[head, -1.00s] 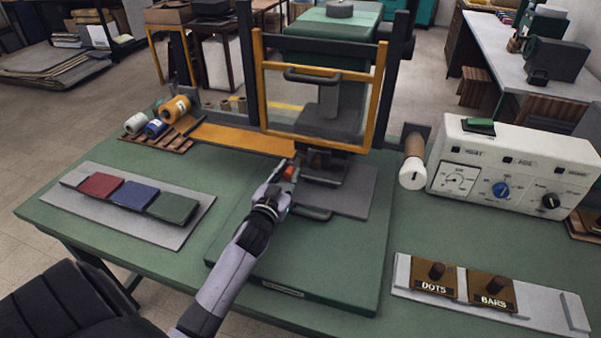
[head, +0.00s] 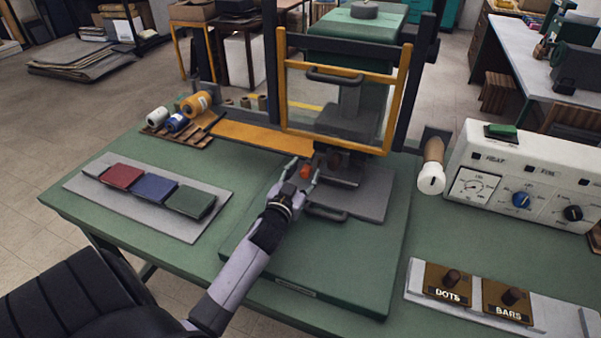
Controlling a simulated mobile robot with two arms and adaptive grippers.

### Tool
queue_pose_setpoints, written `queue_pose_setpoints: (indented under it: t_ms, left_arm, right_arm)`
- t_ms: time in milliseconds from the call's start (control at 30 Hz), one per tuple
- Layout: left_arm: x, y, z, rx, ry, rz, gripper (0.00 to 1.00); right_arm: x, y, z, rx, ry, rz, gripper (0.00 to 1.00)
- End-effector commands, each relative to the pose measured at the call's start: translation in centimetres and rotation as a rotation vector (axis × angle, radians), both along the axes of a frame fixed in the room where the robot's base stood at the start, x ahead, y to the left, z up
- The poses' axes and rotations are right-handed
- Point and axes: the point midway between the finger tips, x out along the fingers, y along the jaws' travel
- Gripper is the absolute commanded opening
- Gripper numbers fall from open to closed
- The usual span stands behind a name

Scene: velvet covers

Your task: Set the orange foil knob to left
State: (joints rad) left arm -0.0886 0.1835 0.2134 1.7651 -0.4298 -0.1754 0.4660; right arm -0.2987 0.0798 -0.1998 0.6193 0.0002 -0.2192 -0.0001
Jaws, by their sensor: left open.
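A white control box (head: 528,172) stands at the right of the green table. Its middle dial, under a label that seems to read FOIL, has a blue knob (head: 521,200); I see no orange knob on the box. A small orange-red piece (head: 306,171) shows at the front of the press. My left gripper (head: 303,173) is open there, with its fingers on either side of this piece. I cannot tell if they touch it. The blue knob is well to the right of my left gripper. My right gripper is not in view.
The press's yellow-framed guard (head: 338,67) stands above and behind my left gripper. Foil rolls (head: 196,104) lie on a rack at the left. Red, blue and green blocks sit on a grey board (head: 128,215). DOTS and BARS blocks (head: 446,284) stand at the front right.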

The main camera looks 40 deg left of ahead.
Motion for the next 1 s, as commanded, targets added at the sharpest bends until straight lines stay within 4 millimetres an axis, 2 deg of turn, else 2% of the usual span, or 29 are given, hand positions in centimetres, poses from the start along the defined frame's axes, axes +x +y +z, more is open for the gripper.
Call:
queue_pose_setpoints:
  t_ms: [167,400,600,800,1000]
  left_arm:
    - [-1.7,-0.5,-0.2,-0.003,0.002,-0.001,0.43]
    - [-6.7,-1.8,-0.2,-0.003,0.003,0.002,0.43]
    - [-10.1,-2.7,-0.1,-0.002,0.003,0.003,0.43]
    - [-11.5,-3.1,0.0,0.001,0.001,0.002,0.43]
    - [-11.6,-3.2,0.0,0.001,0.001,0.002,0.43]
  right_arm:
    - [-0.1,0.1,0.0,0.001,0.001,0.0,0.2]
    - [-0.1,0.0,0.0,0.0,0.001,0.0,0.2]
    - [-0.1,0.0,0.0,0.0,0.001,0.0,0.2]
    - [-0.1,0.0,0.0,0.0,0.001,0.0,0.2]
    - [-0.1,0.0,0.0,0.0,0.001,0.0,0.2]
